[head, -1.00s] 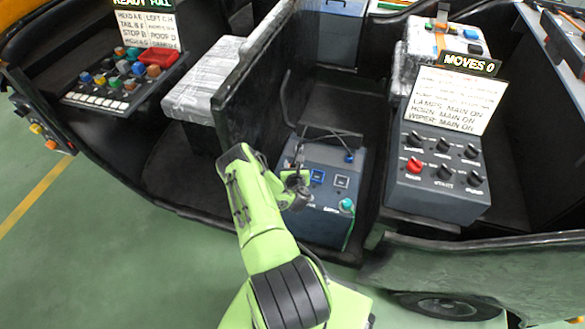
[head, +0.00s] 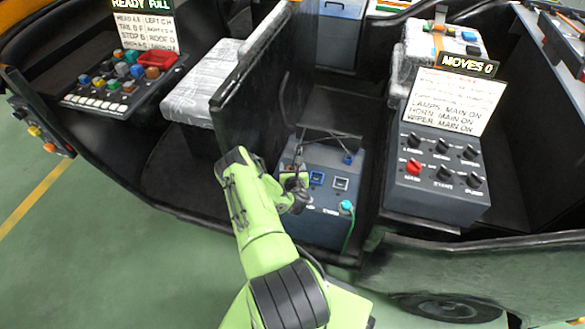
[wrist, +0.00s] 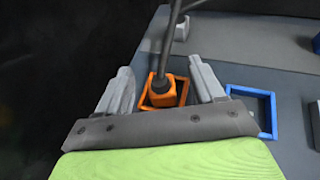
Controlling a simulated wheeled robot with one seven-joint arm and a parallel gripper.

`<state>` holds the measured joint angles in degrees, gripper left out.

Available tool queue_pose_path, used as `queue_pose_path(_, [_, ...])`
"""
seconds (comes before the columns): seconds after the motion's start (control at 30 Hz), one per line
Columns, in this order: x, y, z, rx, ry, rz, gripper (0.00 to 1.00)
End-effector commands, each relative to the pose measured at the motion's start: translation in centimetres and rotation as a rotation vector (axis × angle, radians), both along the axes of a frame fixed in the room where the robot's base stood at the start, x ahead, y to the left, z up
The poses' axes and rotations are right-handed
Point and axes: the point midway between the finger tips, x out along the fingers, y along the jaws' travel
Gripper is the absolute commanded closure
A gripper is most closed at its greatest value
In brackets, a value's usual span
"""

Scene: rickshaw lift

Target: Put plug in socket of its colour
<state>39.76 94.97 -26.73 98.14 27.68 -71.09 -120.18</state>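In the wrist view an orange plug (wrist: 160,93) with a black cable sits within the square orange-rimmed socket (wrist: 182,98); I cannot tell how deep it is. My gripper (wrist: 167,82) has its fingers on either side of the plug, with gaps showing, so it looks open. In the head view my gripper (head: 299,180) is over the left part of the grey socket box (head: 325,230) and hides the orange socket there. A blue-rimmed socket (head: 317,178) is just right of it, also in the wrist view (wrist: 251,108). A pale-rimmed socket (head: 340,184) is further right.
A teal plug (head: 346,206) with a green cable is at the box's right front. A blue piece (head: 347,159) is at its back right. A black partition (head: 245,105) rises behind left. A knob console (head: 438,170) stands to the right. Green floor is clear at left.

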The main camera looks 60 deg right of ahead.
Motion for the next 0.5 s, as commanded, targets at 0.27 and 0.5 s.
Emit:
queue_pose_path(0.27, [-1.1, 1.5, 1.2, 0.005, -0.007, -0.011, 0.35])
queue_pose_path(0.5, [-2.9, 4.5, 2.8, 0.004, -0.005, -0.01, 0.35])
